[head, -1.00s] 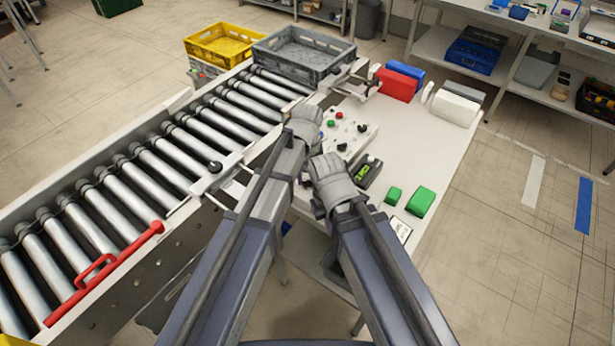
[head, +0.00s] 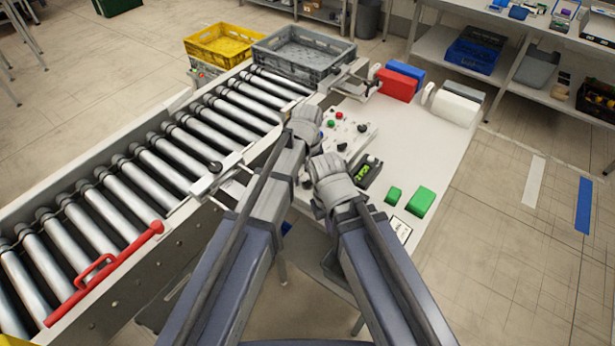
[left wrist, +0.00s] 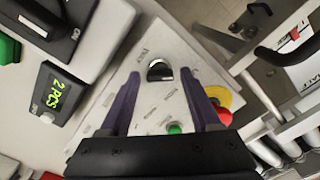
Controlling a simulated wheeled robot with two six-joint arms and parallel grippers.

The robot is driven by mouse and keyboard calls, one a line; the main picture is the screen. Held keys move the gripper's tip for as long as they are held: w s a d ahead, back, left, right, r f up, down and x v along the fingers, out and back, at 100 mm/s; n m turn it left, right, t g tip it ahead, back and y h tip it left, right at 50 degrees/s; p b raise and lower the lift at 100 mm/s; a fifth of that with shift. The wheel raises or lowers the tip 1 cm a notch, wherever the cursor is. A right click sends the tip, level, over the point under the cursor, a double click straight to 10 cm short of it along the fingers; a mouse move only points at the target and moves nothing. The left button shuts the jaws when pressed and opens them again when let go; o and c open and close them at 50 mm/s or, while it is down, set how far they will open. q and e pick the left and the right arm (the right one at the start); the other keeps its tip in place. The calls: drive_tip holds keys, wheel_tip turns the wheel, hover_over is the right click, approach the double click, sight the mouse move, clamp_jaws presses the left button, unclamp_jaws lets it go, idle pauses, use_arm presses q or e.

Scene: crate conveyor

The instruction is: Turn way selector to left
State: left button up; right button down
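The control panel (head: 352,133) is a pale board on the white table, beside the conveyor. In the left wrist view a black selector knob (left wrist: 160,71) with a light mark stands on the panel (left wrist: 150,102); I cannot read its label. My left gripper (left wrist: 161,76) is open, its two purple fingers on either side of the knob in the picture; I cannot tell whether they touch it. In the head view my left gripper (head: 305,122) covers part of the panel. My right gripper (head: 332,180) is near the panel's front edge, its fingers hidden.
A green button (left wrist: 174,128) and a red-and-yellow stop button (left wrist: 220,104) are close to the left fingers. A counter with a green display (head: 368,172) stands beside my right gripper. Green blocks (head: 421,201) lie to the right. A grey crate (head: 303,55) sits at the conveyor's far end.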

sight(307, 181)
use_arm(q)
drive_tip(key=shift+o, duration=0.4)
drive_tip(key=shift+r, duration=0.15)
wheel_tip(307, 181, up, 8)
drive_tip(key=p, duration=0.8)
drive_tip(key=shift+f, duration=0.2)
drive_tip(key=shift+s+f, duration=0.1)
